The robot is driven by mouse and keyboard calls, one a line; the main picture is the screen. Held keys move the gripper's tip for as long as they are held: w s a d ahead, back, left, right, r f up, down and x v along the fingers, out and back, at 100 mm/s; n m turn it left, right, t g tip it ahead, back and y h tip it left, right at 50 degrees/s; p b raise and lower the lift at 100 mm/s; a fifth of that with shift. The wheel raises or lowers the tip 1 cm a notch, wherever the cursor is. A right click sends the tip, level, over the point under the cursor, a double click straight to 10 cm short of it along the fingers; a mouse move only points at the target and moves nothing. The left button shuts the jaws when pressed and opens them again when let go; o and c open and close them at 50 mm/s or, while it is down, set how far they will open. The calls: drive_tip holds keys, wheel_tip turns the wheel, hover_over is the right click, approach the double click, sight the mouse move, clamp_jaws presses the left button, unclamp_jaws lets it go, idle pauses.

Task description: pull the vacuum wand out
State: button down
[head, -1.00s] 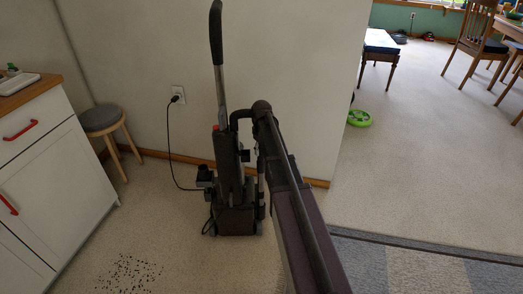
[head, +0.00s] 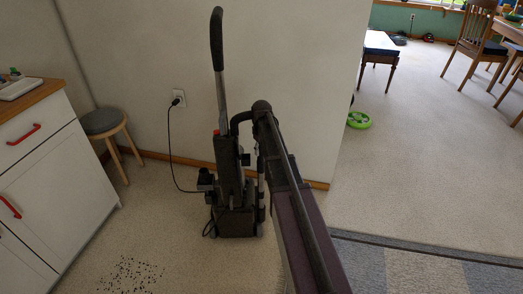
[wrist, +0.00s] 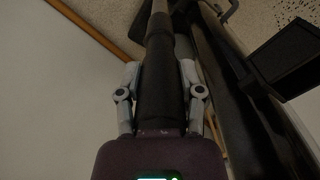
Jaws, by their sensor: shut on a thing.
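The dark upright vacuum (head: 236,190) stands on the floor against the wall. Its long handle (head: 217,40) rises above the body. In the wrist view the vacuum wand (wrist: 162,75) is a dark tube running between my fingers. My gripper (wrist: 160,88) is shut on it, with one finger on each side. In the head view my arm covers the gripper and the part it grips. I cannot tell how far the wand stands clear of its holder. The vacuum body fills the right of the wrist view, close beside the wand.
A power cord runs from the vacuum to a wall outlet (head: 179,98). A round stool (head: 103,122) and a white cabinet (head: 60,185) stand at the left. Dark crumbs (head: 130,274) lie on the floor in front. Open floor lies at the right, past the wall's edge.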

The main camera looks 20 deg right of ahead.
drive_tip(key=shift+r+p, duration=2.8)
drive_tip(key=shift+r, duration=0.1)
drive_tip(key=shift+r+p, duration=1.4)
drive_tip(key=shift+r, duration=0.15)
